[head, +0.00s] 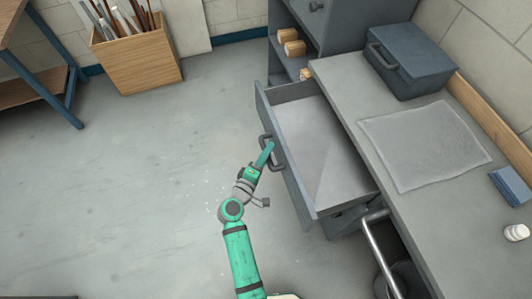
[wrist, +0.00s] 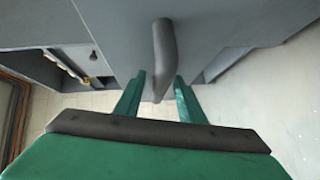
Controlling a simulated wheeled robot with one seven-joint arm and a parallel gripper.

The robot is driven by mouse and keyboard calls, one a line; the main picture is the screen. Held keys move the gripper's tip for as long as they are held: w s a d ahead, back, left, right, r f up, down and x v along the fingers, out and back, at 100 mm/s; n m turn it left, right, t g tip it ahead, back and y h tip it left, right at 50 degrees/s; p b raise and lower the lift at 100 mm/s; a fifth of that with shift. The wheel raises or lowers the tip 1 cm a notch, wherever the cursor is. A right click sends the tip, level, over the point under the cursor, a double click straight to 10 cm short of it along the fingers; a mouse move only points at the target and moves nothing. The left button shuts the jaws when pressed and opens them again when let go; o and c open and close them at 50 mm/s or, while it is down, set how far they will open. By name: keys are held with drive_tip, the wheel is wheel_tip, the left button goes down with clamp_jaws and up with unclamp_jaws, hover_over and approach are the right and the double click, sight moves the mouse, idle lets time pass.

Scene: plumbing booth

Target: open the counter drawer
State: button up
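The counter drawer (head: 318,150) is pulled well out of the counter, and its empty light interior shows in the head view. Its dark bar handle (head: 272,152) is on the drawer front, facing left. My gripper (head: 268,150) is at this handle. In the wrist view, the handle (wrist: 164,50) lies between the two green fingers of my gripper (wrist: 160,82), with a visible gap on each side. The fingers are apart and do not appear to press on the bar. The far finger is partly hidden in the head view.
The counter top (head: 345,85) holds a dark toolbox (head: 410,60), a clear sheet (head: 425,143), a blue box (head: 510,186) and a white bottle (head: 516,232). A metal rail (head: 380,255) stands near the drawer. A wooden bin (head: 138,62) is far left. The floor left of the drawer is clear.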

drive_tip(key=shift+a, duration=0.15)
drive_tip(key=v, duration=1)
drive_tip(key=shift+s, duration=0.35)
drive_tip(key=s+a+f+m+y, duration=0.1)
drive_tip(key=s+f+y, duration=0.15)
drive_tip(key=s, duration=0.35)
drive_tip(key=s+a+f+m+g+y, duration=0.1)
drive_tip(key=s+y, duration=0.2)
drive_tip(key=s, duration=0.2)
drive_tip(key=s+f+m+y, duration=0.1)
drive_tip(key=s+f+y, duration=0.1)
drive_tip(key=s, duration=0.4)
drive_tip(key=s+d+r+m+t+y, duration=0.1)
drive_tip(key=s+d+r+m+t, duration=0.1)
drive_tip(key=s+r+m, duration=0.5)
drive_tip(key=s+d+r, duration=0.1)
drive_tip(key=s+r, duration=0.2)
drive_tip(key=r, duration=0.4)
drive_tip(key=shift+s, duration=0.3)
